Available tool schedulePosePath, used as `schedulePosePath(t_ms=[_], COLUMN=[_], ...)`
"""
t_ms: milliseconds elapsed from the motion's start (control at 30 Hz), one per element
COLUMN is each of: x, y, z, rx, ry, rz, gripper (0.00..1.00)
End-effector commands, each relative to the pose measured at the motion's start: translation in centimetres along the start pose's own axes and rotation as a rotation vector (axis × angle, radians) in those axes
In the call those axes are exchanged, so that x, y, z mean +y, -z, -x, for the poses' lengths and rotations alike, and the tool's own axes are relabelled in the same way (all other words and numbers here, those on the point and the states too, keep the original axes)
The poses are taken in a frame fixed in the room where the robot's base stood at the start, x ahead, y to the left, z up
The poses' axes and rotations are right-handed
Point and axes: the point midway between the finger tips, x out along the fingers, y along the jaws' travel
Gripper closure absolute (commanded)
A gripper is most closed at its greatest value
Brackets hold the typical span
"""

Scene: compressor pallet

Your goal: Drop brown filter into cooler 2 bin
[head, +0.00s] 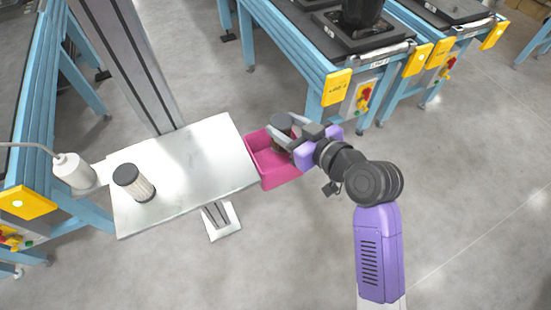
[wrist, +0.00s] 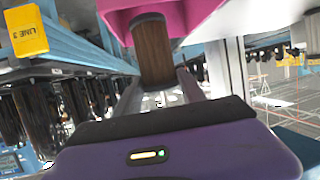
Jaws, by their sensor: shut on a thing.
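The brown filter (head: 281,121) has a dark cap and is held by my gripper (head: 288,132) over the back part of the pink bin (head: 278,172). In the wrist view the brown filter (wrist: 153,52) sits between the two fingers of my gripper (wrist: 158,88), which are shut on it. The pink bin (wrist: 205,18) fills the top of that view, close to the filter. The bin is at the right edge of the metal table. I cannot tell whether the filter touches the bin, and no label on the bin is readable.
A white device (head: 74,171) is at the table's left. Blue conveyor frames with yellow boxes (head: 337,88) stand behind and at left. Floor at right is clear.

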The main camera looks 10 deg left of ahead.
Motion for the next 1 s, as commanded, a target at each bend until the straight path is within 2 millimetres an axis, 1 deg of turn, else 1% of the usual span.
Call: schedulePosePath(t_ms=[33,200,533,567,600,667,1000], x=[0.0,0.0,0.0,0.0,0.0,0.0,0.0], y=[-1.0,-2.3,-2.5,-2.5,-2.4,-2.5,-2.5], z=[-0.4,-0.8,-0.9,-0.9,-0.9,-0.9,-0.7], rx=[0.000,-0.001,0.000,0.000,0.000,0.000,-0.001], ry=[0.000,0.000,0.000,0.000,0.000,0.000,0.000], rz=[0.000,0.000,0.000,0.000,0.000,0.000,0.000], gripper=[0.95,0.95,0.95,0.47,0.39,0.27,0.27])
